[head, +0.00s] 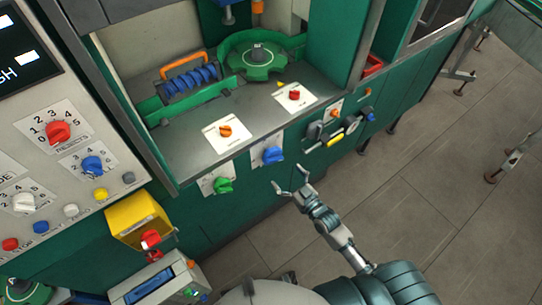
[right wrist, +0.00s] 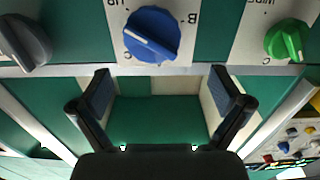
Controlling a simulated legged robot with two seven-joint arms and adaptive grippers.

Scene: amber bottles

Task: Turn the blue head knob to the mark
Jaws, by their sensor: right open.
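The blue knob (head: 273,155) sits on a pale plate on the machine's green front, below the worktop edge. My left gripper is not in view.
A green knob (head: 222,185) is left of the blue one, and dark knobs with a yellow handle (head: 336,139) are to the right. A yellow box with a red knob (head: 150,239) juts out at lower left. Another blue knob (head: 93,165) is on the left panel.

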